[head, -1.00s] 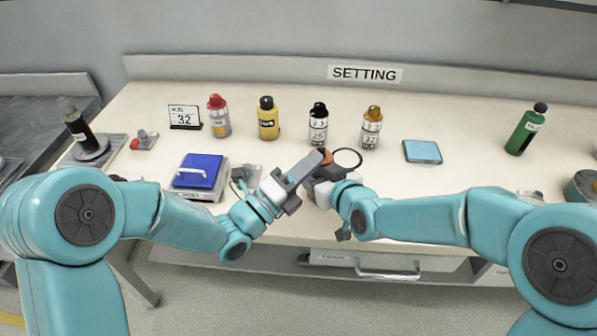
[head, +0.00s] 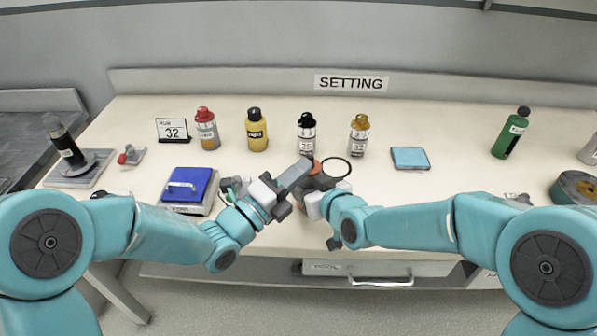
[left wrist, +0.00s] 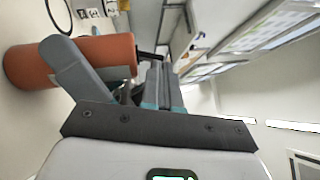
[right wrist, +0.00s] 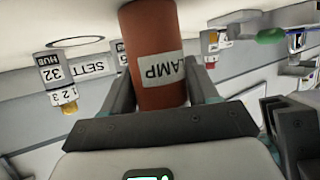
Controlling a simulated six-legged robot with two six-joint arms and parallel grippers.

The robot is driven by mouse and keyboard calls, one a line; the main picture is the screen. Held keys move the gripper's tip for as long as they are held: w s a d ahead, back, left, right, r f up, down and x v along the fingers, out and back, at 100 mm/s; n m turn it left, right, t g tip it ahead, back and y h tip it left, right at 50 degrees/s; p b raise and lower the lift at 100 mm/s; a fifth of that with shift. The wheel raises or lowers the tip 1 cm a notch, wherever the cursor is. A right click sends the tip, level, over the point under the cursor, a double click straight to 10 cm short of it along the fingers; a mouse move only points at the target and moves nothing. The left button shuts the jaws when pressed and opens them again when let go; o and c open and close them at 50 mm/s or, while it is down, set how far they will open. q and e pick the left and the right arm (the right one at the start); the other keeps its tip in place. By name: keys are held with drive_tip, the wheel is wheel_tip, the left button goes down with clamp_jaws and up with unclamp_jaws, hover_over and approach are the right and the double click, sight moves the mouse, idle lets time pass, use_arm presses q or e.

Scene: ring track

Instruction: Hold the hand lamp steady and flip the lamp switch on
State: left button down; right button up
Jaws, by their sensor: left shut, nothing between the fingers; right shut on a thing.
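The hand lamp is an orange-brown cylinder with a white LAMP label. In the right wrist view the lamp (right wrist: 155,45) stands between the fingers of my right gripper (right wrist: 165,90), which is shut on it. In the head view only a bit of the lamp (head: 316,167) shows between the grippers. My left gripper (head: 302,170) is shut and empty, its fingertips close beside the lamp. In the left wrist view the lamp (left wrist: 107,52) lies across, partly behind a finger of my left gripper (left wrist: 120,80). The lamp switch cannot be made out; whether the left fingers touch it is unclear.
Several bottles stand behind, including a yellow one (head: 257,130) and a black-capped one (head: 307,135). A blue-topped box (head: 188,186) sits left of the left gripper. A light-blue pad (head: 410,158) lies to the right. A dark ring (head: 335,160) lies beside the lamp.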

use_arm(q)
drive_tip(key=n+g+y, duration=0.1)
drive_tip(key=w+r+n+g+y, duration=0.1)
drive_tip(key=n, duration=0.1)
drive_tip(key=shift+r, duration=0.3)
drive_tip(key=shift+a, duration=0.1)
drive_tip(key=s+a+r, duration=0.3)
drive_tip(key=s+a, duration=0.3)
drive_tip(key=shift+s+a, duration=0.3)
drive_tip(key=shift+s, duration=0.05)
use_arm(e)
drive_tip(key=o, duration=1.3)
